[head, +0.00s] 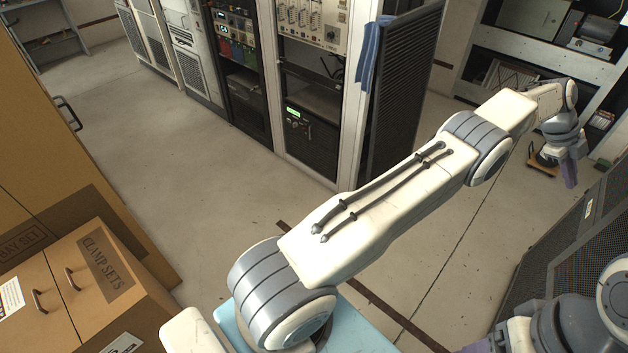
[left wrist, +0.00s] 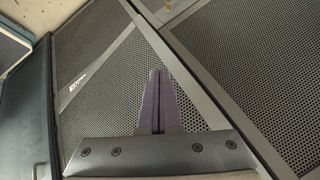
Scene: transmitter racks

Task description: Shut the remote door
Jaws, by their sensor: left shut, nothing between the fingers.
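A black perforated door panel (head: 570,258) with a small white label stands at the right edge. Another dark mesh door (head: 403,95) stands swung out from a rack, with a blue cloth over its top edge. I cannot tell which is the remote door. My left arm reaches across to the far right; its gripper (head: 570,178) is shut and empty, pointing down near the perforated panel. In the left wrist view its purple fingers (left wrist: 156,100) are together in front of perforated panels (left wrist: 245,75); contact is unclear. My right gripper (head: 490,338) is partly visible at the bottom right.
Open equipment racks (head: 310,110) line the back. A tan cabinet labelled CLAMP SETS (head: 100,262) stands at the left. Shelves (head: 545,48) are at the back right. Bare floor (head: 215,195) lies between cabinet and racks.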

